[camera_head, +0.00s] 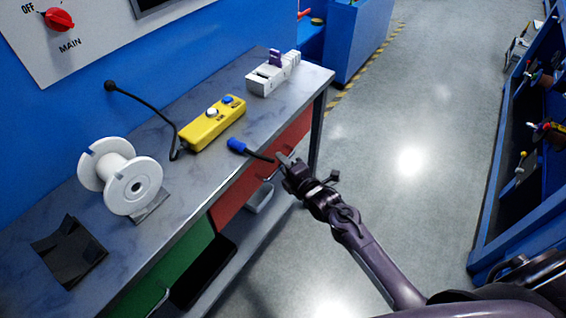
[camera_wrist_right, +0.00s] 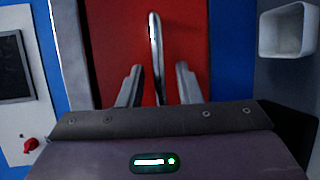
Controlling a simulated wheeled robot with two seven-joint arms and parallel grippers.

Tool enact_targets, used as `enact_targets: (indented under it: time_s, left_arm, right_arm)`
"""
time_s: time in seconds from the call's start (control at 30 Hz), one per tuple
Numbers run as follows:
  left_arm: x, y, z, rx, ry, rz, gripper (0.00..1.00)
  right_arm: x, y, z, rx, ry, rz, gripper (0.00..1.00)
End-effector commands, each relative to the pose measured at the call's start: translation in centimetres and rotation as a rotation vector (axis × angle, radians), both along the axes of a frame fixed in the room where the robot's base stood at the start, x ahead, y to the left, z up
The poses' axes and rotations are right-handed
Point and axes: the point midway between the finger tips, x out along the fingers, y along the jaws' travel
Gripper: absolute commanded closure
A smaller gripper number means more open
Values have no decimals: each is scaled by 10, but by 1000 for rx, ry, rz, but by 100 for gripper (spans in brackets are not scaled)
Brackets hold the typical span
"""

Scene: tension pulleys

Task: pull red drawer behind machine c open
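The red drawer (camera_head: 234,200) is under the grey-topped workbench, and its front looks flush with the bench side. In the right wrist view its red front (camera_wrist_right: 185,35) fills the middle, with a metal bar handle (camera_wrist_right: 155,45) standing out from it. My right gripper (camera_head: 281,161) is at the drawer front, partly covering it in the head view. In the wrist view its two fingers (camera_wrist_right: 158,88) are apart, one on each side of the handle, with a visible gap on both sides. My left gripper is not in view. No label identifies machine c.
On the bench (camera_head: 215,170) are a white spool (camera_head: 130,180), a yellow button box (camera_head: 212,122), a blue-tipped cable (camera_head: 238,146) and a white block (camera_head: 272,78). A green front (camera_head: 185,265) is nearer. Open floor (camera_head: 410,130) lies right, before a blue rack (camera_head: 500,180).

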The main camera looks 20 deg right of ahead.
Motion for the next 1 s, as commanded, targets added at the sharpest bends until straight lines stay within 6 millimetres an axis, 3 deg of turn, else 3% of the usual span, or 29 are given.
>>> enact_targets:
  time_s: [0.13,0.33,0.6,1.0]
  left_arm:
    - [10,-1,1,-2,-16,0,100]
    - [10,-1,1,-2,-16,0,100]
    - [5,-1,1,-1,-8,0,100]
    - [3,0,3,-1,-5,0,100]
  right_arm:
    - [6,2,-1,0,0,0,68]
    - [6,2,-1,0,0,0,68]
    - [6,1,-1,1,0,0,100]
    - [3,-1,-1,-1,2,0,100]
